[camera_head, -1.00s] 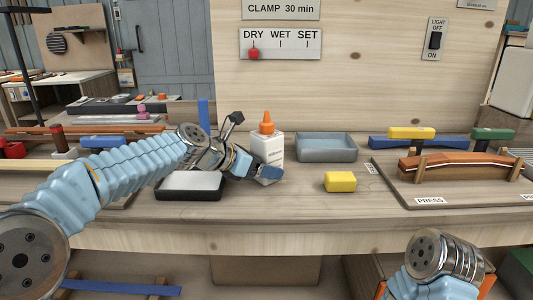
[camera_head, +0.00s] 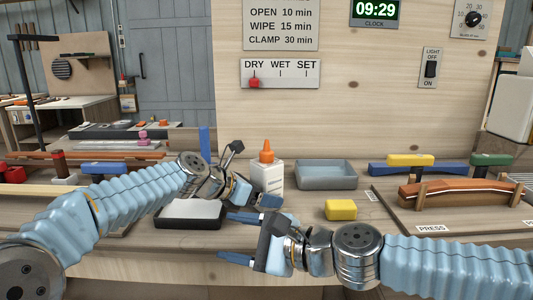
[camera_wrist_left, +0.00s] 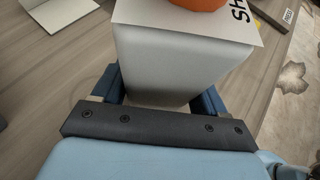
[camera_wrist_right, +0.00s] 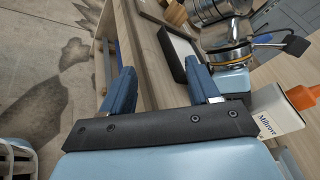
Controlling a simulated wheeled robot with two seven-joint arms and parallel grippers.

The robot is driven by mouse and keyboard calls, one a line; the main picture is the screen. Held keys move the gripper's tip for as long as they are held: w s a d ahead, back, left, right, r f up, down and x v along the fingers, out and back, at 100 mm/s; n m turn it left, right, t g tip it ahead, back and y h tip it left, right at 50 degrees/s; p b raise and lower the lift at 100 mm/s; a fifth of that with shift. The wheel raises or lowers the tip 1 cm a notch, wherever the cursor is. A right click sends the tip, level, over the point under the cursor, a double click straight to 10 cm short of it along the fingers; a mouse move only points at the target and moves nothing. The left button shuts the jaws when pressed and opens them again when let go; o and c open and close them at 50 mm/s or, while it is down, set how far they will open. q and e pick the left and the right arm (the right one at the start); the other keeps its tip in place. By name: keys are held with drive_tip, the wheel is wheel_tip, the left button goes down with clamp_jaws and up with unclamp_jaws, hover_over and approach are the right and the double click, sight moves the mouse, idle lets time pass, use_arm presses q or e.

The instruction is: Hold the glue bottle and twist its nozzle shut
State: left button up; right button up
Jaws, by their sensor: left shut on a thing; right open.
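The white glue bottle (camera_head: 267,176) stands upright on the bench with its orange nozzle (camera_head: 266,152) on top. My left gripper (camera_head: 268,199) is shut on the bottle's lower body. In the left wrist view the bottle's body (camera_wrist_left: 180,62) fills the space between the fingers, and only a bit of the orange nozzle (camera_wrist_left: 200,4) shows at the top edge. My right gripper (camera_head: 228,237) is open and empty, pointing left in front of the bench, nearer than the bottle and below its nozzle. The bottle shows off to the right side in the right wrist view (camera_wrist_right: 275,115).
A dark-rimmed tray (camera_head: 162,221) lies left of the bottle, close to both grippers. A grey-blue bin (camera_head: 327,182) stands right of the bottle, and a yellow block (camera_head: 341,209) lies before it. A press board (camera_head: 400,209) with a curved wooden piece (camera_head: 455,191) is further right.

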sight(272, 155)
drive_tip(key=w+d+r+m+t+h, duration=0.3)
drive_tip(key=w+d+r+m+t, duration=0.55)
drive_tip(key=d+m, duration=0.5)
drive_tip(key=shift+m+g, duration=0.25)
drive_tip(key=shift+g, duration=0.5)
drive_tip(key=x, duration=1.3)
drive_tip(key=shift+w, duration=0.5)
drive_tip(key=c, duration=1)
drive_tip(key=shift+o, duration=0.2)
drive_tip(key=shift+f, duration=0.1)
